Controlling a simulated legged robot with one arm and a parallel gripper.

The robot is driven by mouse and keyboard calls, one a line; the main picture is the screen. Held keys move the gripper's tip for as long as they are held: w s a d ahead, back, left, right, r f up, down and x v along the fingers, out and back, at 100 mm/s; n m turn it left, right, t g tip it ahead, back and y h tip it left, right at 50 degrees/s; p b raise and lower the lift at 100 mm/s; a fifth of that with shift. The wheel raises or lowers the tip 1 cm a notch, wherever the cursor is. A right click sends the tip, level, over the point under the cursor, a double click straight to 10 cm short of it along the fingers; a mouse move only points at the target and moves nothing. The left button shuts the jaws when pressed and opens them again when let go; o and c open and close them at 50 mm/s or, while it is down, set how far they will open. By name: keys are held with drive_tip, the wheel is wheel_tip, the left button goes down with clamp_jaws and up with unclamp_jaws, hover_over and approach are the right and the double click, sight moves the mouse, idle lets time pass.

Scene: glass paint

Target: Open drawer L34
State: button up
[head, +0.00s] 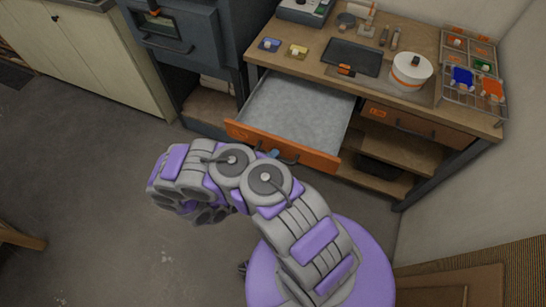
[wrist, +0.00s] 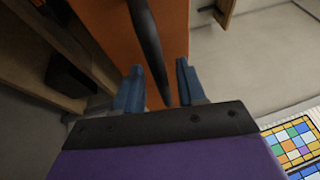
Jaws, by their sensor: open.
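A drawer with an orange front (head: 318,158) under the workbench stands pulled out in the head view, its grey inside empty. Its label is too small to read, so I cannot tell whether it is L34. The orange front (wrist: 170,75) also shows close up in the wrist view, with its dark bar handle (wrist: 150,40). My gripper (wrist: 160,68) is open, with one blue finger on each side of the handle. I cannot tell whether the fingers touch it. In the head view my arm hides most of my gripper; a blue finger (head: 273,153) shows at the drawer front.
A second, closed drawer (head: 420,124) with an orange label sits to the right, above open shelves (head: 385,148). The workbench top (head: 310,68) holds a white round pot (head: 410,72) and a wire rack (head: 470,105). A dark cabinet (head: 190,50) stands at left. The floor (head: 80,190) at left is clear.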

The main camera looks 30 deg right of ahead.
drive_tip(key=p+v, duration=0.3)
drive_tip(key=v, duration=1.4)
drive_tip(key=w+d+r+m+g+y, duration=0.1)
drive_tip(key=d+r+m+g, duration=0.3)
drive_tip(key=r, duration=0.3)
drive_tip(key=w+d+r+m+g, duration=0.2)
drive_tip(key=d+r+m+g, duration=0.1)
drive_tip(key=r+m, duration=0.3)
drive_tip(key=w+d+r+m+g+y, duration=0.1)
drive_tip(key=d+r+m+g, duration=0.25)
drive_tip(key=r+m, duration=0.3)
drive_tip(key=s+d+r+m+g+y, duration=0.35)
drive_tip(key=s+r+m+y, duration=0.35)
drive_tip(key=r+m, duration=0.3)
drive_tip(key=s+a+r+m+t+y, duration=0.3)
drive_tip(key=s+r+m+y, duration=0.1)
drive_tip(key=s, duration=0.4)
drive_tip(key=s+a+r+m+t+y, duration=0.4)
drive_tip(key=s+m+y, duration=0.2)
drive_tip(key=s+m, duration=0.1)
drive_tip(key=shift+s+a+m, duration=0.25)
drive_tip(key=shift+s+m, duration=0.1)
drive_tip(key=shift+s, duration=0.3)
